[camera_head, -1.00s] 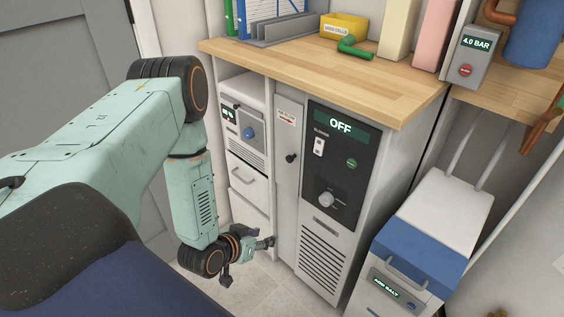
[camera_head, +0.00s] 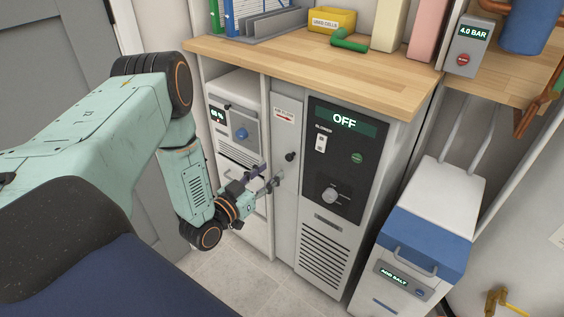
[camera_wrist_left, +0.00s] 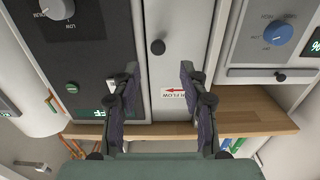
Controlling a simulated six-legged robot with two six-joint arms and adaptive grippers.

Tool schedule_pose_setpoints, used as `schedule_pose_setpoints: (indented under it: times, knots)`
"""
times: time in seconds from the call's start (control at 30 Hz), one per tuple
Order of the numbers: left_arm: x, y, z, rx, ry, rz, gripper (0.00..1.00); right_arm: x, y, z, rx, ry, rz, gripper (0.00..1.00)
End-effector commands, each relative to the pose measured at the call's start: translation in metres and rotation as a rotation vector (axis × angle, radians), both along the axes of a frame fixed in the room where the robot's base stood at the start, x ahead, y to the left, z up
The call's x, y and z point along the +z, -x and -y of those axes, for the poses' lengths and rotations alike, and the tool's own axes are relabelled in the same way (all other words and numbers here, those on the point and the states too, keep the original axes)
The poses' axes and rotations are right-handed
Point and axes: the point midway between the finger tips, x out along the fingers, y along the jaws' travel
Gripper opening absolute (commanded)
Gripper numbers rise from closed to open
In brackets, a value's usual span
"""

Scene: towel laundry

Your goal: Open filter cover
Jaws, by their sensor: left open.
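The narrow light-grey panel (camera_head: 286,190) with a round black knob (camera_head: 290,156) and a red-arrow label near its top appears to be the filter cover; it looks closed. It stands between the white drawer unit and the black-fronted blower unit. My left gripper (camera_head: 270,177) is open and empty, in front of the panel's left side and below the knob. In the left wrist view, the fingers (camera_wrist_left: 158,72) are spread apart, with the panel (camera_wrist_left: 178,60) between them and its knob (camera_wrist_left: 157,47) beyond the tips. I see no contact. My right gripper is not in view.
The blower unit (camera_head: 330,235) reads OFF. A wooden worktop (camera_head: 310,65) overhangs the panel. The unit at left has a blue knob (camera_head: 241,133) and a drawer handle behind my gripper. A blue-and-white salt bin (camera_head: 425,240) stands at right. The floor in front is clear.

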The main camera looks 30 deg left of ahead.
Motion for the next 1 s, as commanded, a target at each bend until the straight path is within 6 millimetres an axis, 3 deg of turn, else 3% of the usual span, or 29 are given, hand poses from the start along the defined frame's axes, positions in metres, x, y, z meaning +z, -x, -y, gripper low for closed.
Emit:
schedule_pose_setpoints:
  times: [0.2,0.4,0.8,1.0]
  knots:
    - [-0.002,-0.036,0.005,-0.004,-0.002,0.003,0.43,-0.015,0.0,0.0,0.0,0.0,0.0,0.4]
    - [-0.002,-0.059,0.006,-0.004,-0.001,0.0,0.43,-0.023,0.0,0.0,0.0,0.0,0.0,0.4]
    - [0.0,-0.067,0.004,-0.003,0.0,-0.001,0.43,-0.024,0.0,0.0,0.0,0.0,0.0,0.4]
    - [0.0,-0.066,0.004,-0.003,0.0,-0.002,0.27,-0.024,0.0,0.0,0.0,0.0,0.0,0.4]
